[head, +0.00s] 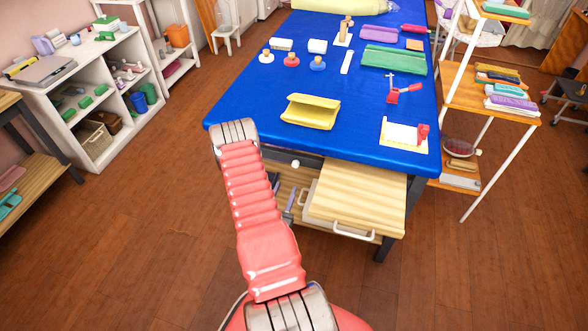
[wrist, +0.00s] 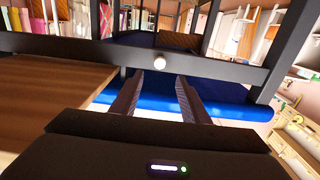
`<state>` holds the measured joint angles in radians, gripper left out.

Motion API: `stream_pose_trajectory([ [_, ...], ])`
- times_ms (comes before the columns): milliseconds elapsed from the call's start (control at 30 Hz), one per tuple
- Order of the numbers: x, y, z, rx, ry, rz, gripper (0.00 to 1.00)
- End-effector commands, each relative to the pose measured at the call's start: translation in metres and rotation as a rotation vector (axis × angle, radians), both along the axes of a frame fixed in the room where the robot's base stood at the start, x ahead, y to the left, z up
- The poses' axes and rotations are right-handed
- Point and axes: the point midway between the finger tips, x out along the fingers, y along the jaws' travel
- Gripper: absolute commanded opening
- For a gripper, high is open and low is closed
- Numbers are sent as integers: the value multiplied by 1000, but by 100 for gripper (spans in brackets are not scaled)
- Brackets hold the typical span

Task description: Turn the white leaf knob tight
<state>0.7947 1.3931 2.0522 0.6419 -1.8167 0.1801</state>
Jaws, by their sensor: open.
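The small round white knob (head: 295,164) sits on the dark rail under the front edge of the blue table, left of the wooden leaf (head: 362,196). In the wrist view, which looks upside down, the white knob (wrist: 159,62) shows on the dark rail, just beyond and between my fingertips. My gripper (wrist: 159,78) is open and empty, its two dark fingers spread either side of the knob's line. They appear apart from it.
An open drawer (head: 345,228) with a handle juts out below the leaf. A white shelf (head: 110,120) stands left. The wooden floor between is clear.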

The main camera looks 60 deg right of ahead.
Motion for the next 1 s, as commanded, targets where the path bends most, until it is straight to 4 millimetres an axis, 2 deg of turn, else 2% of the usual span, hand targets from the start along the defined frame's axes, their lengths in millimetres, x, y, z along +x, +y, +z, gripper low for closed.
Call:
stream_pose_trajectory([
  [600,14,-94,1,-3,-1,-1,42],
  [800,18,-113,0,-1,0,-1,42],
  [1000,18,-117,0,0,1,0,42],
])
